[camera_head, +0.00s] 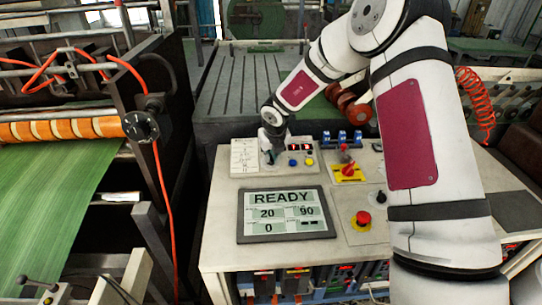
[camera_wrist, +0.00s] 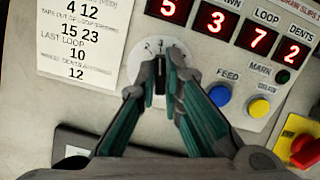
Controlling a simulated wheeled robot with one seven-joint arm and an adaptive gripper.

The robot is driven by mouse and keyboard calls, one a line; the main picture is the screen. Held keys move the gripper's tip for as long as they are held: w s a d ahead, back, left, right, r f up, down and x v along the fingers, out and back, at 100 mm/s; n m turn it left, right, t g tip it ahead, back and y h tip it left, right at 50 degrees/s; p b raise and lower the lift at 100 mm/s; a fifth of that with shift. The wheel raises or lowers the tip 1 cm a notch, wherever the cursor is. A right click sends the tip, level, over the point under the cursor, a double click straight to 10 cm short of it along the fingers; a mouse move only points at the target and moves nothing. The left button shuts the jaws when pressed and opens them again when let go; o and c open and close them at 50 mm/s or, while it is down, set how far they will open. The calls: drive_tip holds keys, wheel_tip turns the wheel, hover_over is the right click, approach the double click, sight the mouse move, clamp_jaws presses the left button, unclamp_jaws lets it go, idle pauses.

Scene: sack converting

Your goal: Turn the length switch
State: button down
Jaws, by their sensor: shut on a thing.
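The length switch is a dark knob (camera_wrist: 158,80) on a round white dial (camera_wrist: 147,54) with small marks, seen in the wrist view. My gripper (camera_wrist: 168,82) is at the dial with its green-sided fingers shut on the knob, which they partly hide. In the head view my gripper (camera_head: 271,150) reaches down to the upper left part of the console, and the knob is mostly hidden there.
A paper card (camera_wrist: 85,28) lies left of the dial. A red digit display (camera_wrist: 237,27) reads 5 3 7 2, above a blue button (camera_wrist: 220,95) and a yellow button (camera_wrist: 259,107). A READY screen (camera_head: 286,214), a red-yellow switch (camera_head: 348,170) and a red stop button (camera_head: 363,218) are nearby.

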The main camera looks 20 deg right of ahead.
drive_tip(key=shift+n+y, duration=0.5)
drive_tip(key=shift+n, duration=2.3)
drive_tip(key=c, duration=1.7)
unclamp_jaws()
drive_tip(key=v, duration=1.2)
drive_tip(key=shift+w+r, duration=0.1)
drive_tip(key=shift+w, duration=0.1)
